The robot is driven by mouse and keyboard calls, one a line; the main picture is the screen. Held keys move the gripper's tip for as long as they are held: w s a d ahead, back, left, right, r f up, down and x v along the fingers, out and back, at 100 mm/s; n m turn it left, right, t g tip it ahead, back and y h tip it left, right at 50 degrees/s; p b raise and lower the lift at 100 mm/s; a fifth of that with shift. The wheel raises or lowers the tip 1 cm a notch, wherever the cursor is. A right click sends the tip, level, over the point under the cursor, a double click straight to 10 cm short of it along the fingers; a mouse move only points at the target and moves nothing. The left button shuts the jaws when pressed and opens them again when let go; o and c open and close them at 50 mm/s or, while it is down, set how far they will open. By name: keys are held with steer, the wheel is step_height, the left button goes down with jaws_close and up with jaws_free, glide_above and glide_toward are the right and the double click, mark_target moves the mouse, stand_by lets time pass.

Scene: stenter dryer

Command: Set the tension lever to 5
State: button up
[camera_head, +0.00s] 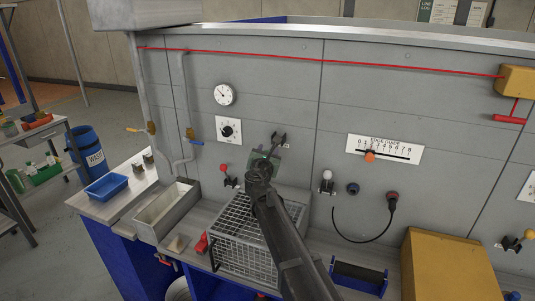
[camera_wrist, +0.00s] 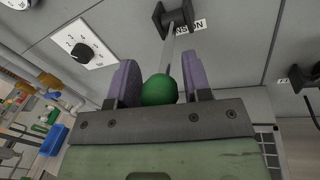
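The tension lever has a green ball knob (camera_wrist: 159,89) on a thin grey shaft. The shaft runs up to a dark wall bracket (camera_wrist: 173,17), beside a partly hidden label ending in "NSION". My gripper (camera_wrist: 160,80) has its two purple fingers on either side of the knob, spread apart. The knob is close to the left finger, with a narrow gap on the right; firm contact cannot be made out. In the head view my gripper (camera_head: 264,158) is at the wall and hides most of the lever; its bracket (camera_head: 279,139) shows just above.
A dial plate (camera_head: 229,130) is left of the lever. A red-knobbed lever (camera_head: 226,176) and a white-knobbed lever (camera_head: 327,181) flank my arm. An edge guide scale (camera_head: 385,149) is to the right. A wire basket (camera_head: 240,239) stands below my arm.

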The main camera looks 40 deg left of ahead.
steer(key=shift+o, duration=1)
steer(key=v, duration=1)
steer(key=shift+s+d, duration=0.15)
steer(key=shift+s, duration=0.2)
